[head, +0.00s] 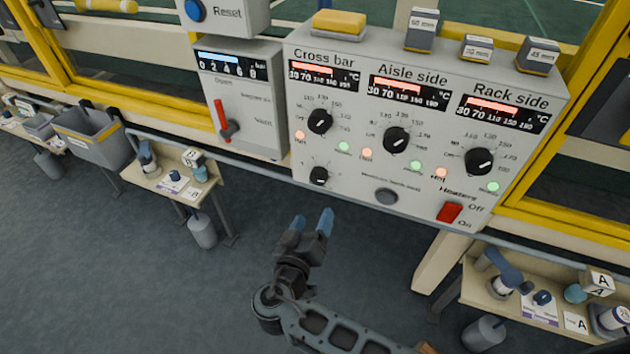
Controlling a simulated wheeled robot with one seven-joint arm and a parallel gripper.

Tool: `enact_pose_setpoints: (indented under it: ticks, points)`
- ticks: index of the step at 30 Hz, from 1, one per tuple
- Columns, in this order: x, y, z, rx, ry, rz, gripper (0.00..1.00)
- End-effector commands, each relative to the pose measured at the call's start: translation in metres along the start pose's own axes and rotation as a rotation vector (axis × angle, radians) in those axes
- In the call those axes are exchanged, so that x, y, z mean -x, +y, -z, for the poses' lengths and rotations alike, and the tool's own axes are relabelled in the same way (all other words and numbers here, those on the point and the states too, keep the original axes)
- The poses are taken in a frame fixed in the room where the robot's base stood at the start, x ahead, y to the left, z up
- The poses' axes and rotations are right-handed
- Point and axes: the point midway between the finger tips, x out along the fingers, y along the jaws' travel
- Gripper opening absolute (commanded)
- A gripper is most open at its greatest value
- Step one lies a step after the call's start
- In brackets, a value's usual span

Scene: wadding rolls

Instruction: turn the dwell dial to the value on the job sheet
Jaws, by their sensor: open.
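A small black dial (319,176) sits at the lower left of the grey control panel (340,208), below the Cross bar knob. It has a light pointer mark, but its scale and label are too small to read, so I cannot tell whether it is the dwell dial. Three larger black knobs stand above: Cross bar (319,121), Aisle side (396,140) and Rack side (479,161). No sheet can be surely told as the job sheet. My gripper (312,221) is open and empty, its blue fingertips pointing up, below the small dial and apart from it in the picture.
A red Heaters switch (449,212) and a round grey button (386,196) are on the panel. A box with a red lever (221,121) adjoins its left side. A yellow block (340,23) and small boxes stand on top. Side tables (137,182) flank open floor.

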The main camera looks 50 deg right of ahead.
Motion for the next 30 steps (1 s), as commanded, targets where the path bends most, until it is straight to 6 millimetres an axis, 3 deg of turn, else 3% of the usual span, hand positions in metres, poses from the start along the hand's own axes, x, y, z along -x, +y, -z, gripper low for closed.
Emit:
enact_pose_setpoints:
  ticks: [3,7,11,21,30]
  points:
    - [-0.004,-0.001,0.032,-0.052,0.054,-0.097,0.71]
    - [-0.005,0.0,0.047,-0.081,0.082,-0.146,0.71]
    - [-0.014,0.003,0.05,-0.085,0.086,-0.156,0.71]
    - [-0.064,0.011,0.053,-0.084,0.083,-0.153,0.71]
    - [-0.082,0.013,0.054,-0.083,0.085,-0.151,0.71]
